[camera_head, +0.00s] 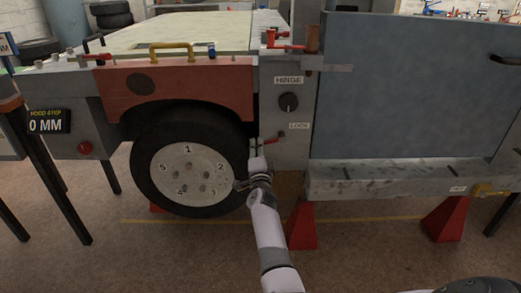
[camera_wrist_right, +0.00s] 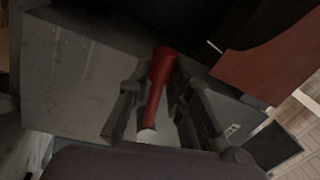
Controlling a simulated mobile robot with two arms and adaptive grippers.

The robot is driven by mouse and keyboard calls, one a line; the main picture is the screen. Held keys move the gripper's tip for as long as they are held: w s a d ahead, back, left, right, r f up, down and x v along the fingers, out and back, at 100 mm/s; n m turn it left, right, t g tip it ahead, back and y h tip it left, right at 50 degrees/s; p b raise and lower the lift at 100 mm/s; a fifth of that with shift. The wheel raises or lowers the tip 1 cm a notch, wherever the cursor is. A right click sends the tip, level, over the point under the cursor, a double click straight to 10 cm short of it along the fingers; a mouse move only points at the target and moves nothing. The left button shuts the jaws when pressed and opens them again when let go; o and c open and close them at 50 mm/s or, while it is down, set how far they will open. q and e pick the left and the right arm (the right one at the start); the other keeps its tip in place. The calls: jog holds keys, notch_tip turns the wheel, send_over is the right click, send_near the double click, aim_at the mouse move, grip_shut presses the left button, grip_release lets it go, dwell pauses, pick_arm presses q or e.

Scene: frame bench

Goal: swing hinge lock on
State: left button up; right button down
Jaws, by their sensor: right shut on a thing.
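The hinge post (camera_head: 290,145) is a grey upright with a HINGE label (camera_head: 288,80), a round black knob (camera_head: 289,102) and a LOCK label (camera_head: 299,126). A red lock lever (camera_head: 273,142) sits low on the post, beside and below the LOCK label. In the right wrist view the red lever (camera_wrist_right: 162,68) stands between the two fingers. My right gripper (camera_head: 257,150) is at the lever, shut on it; its fingers also show in the wrist view (camera_wrist_right: 155,105). The lever's base is partly hidden by the gripper. My left gripper is not in view.
A wheel (camera_head: 188,172) under a red fender (camera_head: 180,92) is close left of my right arm. A large blue-grey door panel (camera_head: 405,85) stands right of the post, above a worn grey sill (camera_head: 395,180). Red stands (camera_head: 302,228) are below.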

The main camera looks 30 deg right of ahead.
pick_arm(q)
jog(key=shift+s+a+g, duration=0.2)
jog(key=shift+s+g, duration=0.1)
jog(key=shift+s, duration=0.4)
pick_arm(e)
jog(key=shift+w+a+r+m, duration=0.1)
jog(key=shift+r+m, duration=0.45)
jog(key=shift+m, duration=0.15)
jog(key=c, duration=1.4)
grip_release()
jog(key=shift+c, duration=0.2)
jog(key=shift+f, duration=0.1)
